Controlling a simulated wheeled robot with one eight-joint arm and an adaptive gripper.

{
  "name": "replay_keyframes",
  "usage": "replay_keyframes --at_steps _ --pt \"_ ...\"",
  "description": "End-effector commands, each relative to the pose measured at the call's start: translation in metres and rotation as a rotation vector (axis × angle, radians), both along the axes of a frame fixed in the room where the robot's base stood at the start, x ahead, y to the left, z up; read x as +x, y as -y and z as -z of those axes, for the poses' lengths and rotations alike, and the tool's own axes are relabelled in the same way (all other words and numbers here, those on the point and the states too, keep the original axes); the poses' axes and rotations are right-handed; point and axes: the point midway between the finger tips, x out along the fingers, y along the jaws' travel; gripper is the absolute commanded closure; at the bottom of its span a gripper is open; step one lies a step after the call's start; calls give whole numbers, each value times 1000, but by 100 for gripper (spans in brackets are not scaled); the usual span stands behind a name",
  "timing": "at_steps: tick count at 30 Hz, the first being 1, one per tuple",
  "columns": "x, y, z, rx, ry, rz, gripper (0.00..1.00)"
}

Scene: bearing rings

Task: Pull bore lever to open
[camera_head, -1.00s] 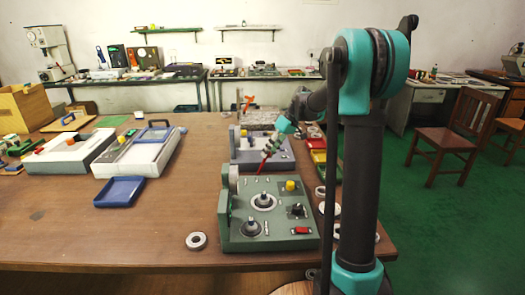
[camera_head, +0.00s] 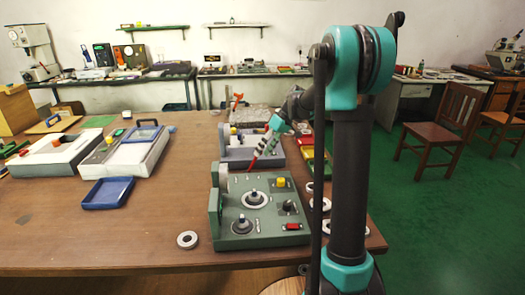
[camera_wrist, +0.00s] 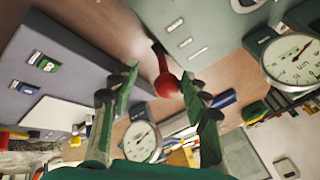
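A red ball-ended lever (camera_wrist: 166,82) shows in the wrist view, its shaft running up and away from my gripper. My gripper (camera_wrist: 160,92) is open, with one finger left and one right of the red knob and gaps still visible. I cannot tell how far the knob reaches between the fingers. In the head view my gripper (camera_head: 259,152) points down at the rear of the green-grey control panel (camera_head: 247,209), where thin red parts show at its end. The panel carries round dials, a yellow button and a red switch.
A grey device (camera_head: 237,147) stands behind the panel, with an orange lever (camera_head: 238,97) beyond it. A blue tray (camera_head: 107,193) and white devices lie to the left. A metal ring (camera_head: 187,240) lies on the table (camera_head: 130,240). The left front of the table is clear.

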Motion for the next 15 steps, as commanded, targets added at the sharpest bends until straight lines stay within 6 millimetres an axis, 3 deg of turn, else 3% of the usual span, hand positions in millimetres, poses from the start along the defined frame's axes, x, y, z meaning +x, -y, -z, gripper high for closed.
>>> replay_keyframes --at_steps 8,15 --pt "0 -1 -3 3 0 -2 53" --pt "0 16 -32 3 0 0 53"
